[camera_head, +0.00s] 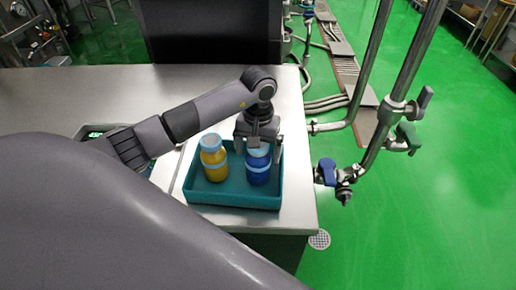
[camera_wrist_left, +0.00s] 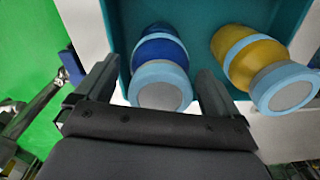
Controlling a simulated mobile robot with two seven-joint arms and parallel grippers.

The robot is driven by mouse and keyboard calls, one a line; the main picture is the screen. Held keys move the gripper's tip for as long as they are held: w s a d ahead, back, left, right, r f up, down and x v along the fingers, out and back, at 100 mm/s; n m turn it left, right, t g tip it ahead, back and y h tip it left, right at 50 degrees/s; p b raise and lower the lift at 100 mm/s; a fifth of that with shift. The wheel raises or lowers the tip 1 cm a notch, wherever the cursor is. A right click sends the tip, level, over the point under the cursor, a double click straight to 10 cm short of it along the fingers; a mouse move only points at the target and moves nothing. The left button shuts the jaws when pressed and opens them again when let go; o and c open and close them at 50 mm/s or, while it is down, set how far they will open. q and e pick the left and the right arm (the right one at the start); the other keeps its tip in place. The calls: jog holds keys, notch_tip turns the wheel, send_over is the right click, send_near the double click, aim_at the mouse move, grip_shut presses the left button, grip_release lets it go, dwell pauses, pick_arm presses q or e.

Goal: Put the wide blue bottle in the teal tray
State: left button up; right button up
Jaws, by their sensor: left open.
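The wide blue bottle (camera_head: 258,167) stands in the right part of the teal tray (camera_head: 236,201), with a light blue cap and band. My right gripper is not in view.
A yellow bottle (camera_head: 214,160) with a light blue cap stands in the tray left of the blue one. The tray sits near the right edge of the steel table (camera_head: 300,190). Metal pipes with valves (camera_head: 345,175) rise just beyond that edge.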

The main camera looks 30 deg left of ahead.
pick_arm(q)
notch_tip(320, 180, up, 12)
jog(key=shift+b, duration=0.6)
